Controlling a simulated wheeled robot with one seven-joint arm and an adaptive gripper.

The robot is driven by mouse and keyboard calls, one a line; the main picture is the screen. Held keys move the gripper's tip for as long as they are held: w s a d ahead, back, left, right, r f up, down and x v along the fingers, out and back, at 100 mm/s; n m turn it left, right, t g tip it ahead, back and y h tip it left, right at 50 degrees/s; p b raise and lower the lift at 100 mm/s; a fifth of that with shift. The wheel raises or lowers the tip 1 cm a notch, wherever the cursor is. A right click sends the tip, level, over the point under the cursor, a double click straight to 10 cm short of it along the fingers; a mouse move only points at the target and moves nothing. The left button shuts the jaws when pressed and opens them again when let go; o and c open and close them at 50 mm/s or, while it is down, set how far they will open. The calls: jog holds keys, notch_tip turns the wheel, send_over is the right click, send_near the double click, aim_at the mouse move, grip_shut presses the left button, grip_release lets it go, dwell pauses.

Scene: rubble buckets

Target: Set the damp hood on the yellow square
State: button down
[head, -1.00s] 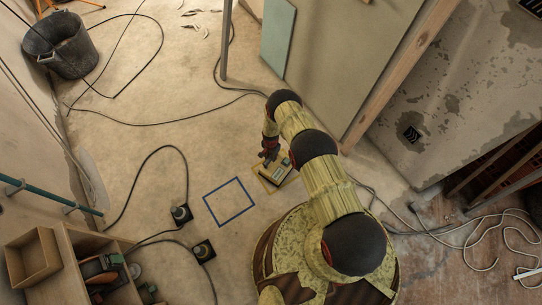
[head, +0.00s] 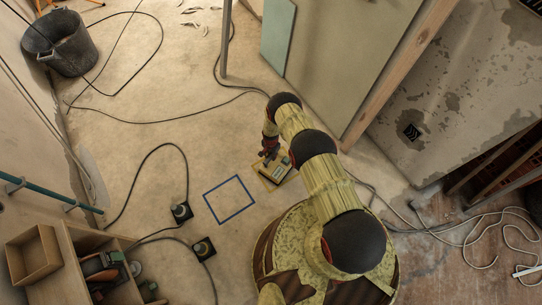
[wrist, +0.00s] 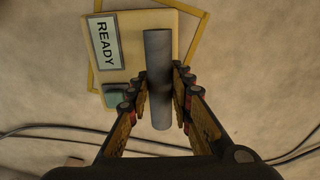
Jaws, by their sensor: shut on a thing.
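The damp hood (wrist: 133,27) is a pale beige block with a READY label, a small green patch and a grey round bar (wrist: 158,45) across its top. It also shows beside my arm in the head view (head: 281,170). The yellow square (wrist: 200,35) is an outline on the floor. The hood lies over it, turned a little against its lines, and hides much of it. I cannot tell whether the hood touches the floor. My gripper (wrist: 162,80) is shut on the grey bar, one finger on each side. In the head view my gripper (head: 269,156) is partly hidden.
An empty blue square outline (head: 229,199) lies left of the hood. Black cables and two small dark boxes (head: 181,212) (head: 203,249) lie further left. A black bucket (head: 62,46) stands at the far left. A leaning panel (head: 350,60) stands behind my arm.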

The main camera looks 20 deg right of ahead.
jog(key=shift+f, duration=0.35)
jog(key=c, duration=1.5)
grip_release()
notch_tip(320, 180, up, 12)
